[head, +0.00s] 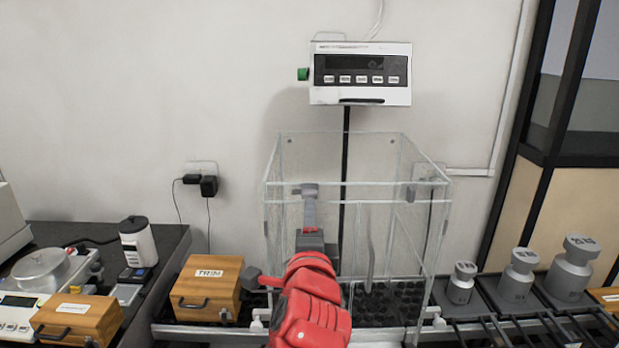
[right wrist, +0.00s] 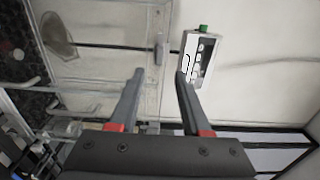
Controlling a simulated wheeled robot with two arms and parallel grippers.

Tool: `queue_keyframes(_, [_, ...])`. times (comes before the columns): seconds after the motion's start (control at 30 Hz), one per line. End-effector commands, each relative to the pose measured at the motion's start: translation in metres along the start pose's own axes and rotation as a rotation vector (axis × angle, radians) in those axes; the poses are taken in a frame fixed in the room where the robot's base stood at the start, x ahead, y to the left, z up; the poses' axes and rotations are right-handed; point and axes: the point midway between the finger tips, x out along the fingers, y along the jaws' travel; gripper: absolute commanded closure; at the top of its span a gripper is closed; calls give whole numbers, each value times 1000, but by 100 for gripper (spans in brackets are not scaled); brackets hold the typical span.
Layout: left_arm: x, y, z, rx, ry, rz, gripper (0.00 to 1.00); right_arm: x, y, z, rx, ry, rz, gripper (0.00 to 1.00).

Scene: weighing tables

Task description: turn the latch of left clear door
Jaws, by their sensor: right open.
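The clear box (head: 415,225) stands in the middle of the head view, with clear front panels. A small grey latch (head: 306,188) shows at the upper left front, and a grey latch also shows in the right wrist view (right wrist: 160,48) against a clear panel. My right gripper (head: 310,212) comes up from below on its red arm, just under the latch in the head view. In the right wrist view its two fingers (right wrist: 160,76) are apart and empty, and the latch lies beyond the gap between them. I cannot tell any contact. My left gripper is not in view.
A display unit (head: 360,75) is mounted above the box. A wooden case (head: 208,287) sits left of it, near my arm. Several metal weights, one at the far right (head: 572,268), stand on the right. A dark table (head: 165,245) with instruments is at left.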

Motion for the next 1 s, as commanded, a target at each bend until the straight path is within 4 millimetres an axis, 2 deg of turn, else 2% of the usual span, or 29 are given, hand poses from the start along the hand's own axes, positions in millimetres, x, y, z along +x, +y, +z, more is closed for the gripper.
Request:
queue_keyframes(0.2, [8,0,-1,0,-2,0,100,40,0,-1,-7,2,1,52])
queue_keyframes(0.4, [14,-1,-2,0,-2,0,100,66,-1,0,-4,2,-4,52])
queue_keyframes(0.6, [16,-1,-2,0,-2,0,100,78,1,0,-2,-1,-3,52])
queue_keyframes(0.87, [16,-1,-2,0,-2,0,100,80,1,1,-1,-2,-3,52])
queue_keyframes(0.9, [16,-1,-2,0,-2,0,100,80,1,1,-1,-1,-3,54])
queue_keyframes(1.0, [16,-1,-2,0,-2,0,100,79,1,1,-1,-1,-3,72])
